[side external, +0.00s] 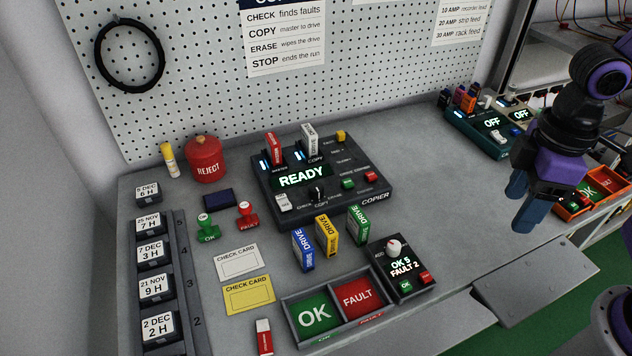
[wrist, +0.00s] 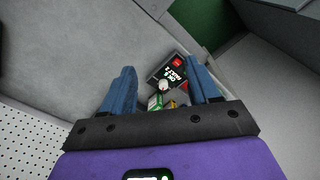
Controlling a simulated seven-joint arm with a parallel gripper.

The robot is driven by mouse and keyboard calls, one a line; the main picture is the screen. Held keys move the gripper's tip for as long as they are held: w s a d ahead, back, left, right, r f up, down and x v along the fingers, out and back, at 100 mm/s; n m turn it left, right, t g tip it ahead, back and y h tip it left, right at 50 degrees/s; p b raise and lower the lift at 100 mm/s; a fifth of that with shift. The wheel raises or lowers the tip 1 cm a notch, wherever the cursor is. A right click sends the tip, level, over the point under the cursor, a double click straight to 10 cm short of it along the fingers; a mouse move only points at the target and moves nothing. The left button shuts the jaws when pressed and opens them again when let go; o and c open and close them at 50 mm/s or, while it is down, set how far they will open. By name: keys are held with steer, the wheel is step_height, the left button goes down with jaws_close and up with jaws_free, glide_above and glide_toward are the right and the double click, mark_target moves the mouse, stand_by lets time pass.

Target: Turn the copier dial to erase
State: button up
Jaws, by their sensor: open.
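The copier (side external: 375,192) is a dark box in the middle of the bench, its screen reading READY. Its dial (side external: 317,193) is a small black knob on the front part of the panel, near the labels CHECK and COPY; its exact setting is too small to read. A red stick and a white stick stand in its top slots. My gripper (side external: 530,208) is in the air at the right, well apart from the copier, with blue fingers. In the wrist view my gripper (wrist: 160,90) is open with nothing between the fingers; the copier dial is not visible there.
A small counter box (side external: 403,275) reading OK 5, FAULT 2 stands in front of the copier. Blue, yellow and green drives (side external: 327,239) stand between them. An OK/FAULT tray (side external: 336,318) lies at the front. A teal device (side external: 478,135) reads OFF at the back right.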

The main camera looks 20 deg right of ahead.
steer(key=w+a+r+m, duration=0.3)
steer(key=w+a+m, duration=0.2)
steer(key=w+a, duration=0.95)
steer(key=m, duration=0.5)
glide_toward(316, 187)
step_height(316, 187, down, 9)
steer(key=shift+w+a+r, duration=0.15)
steer(key=c, duration=1)
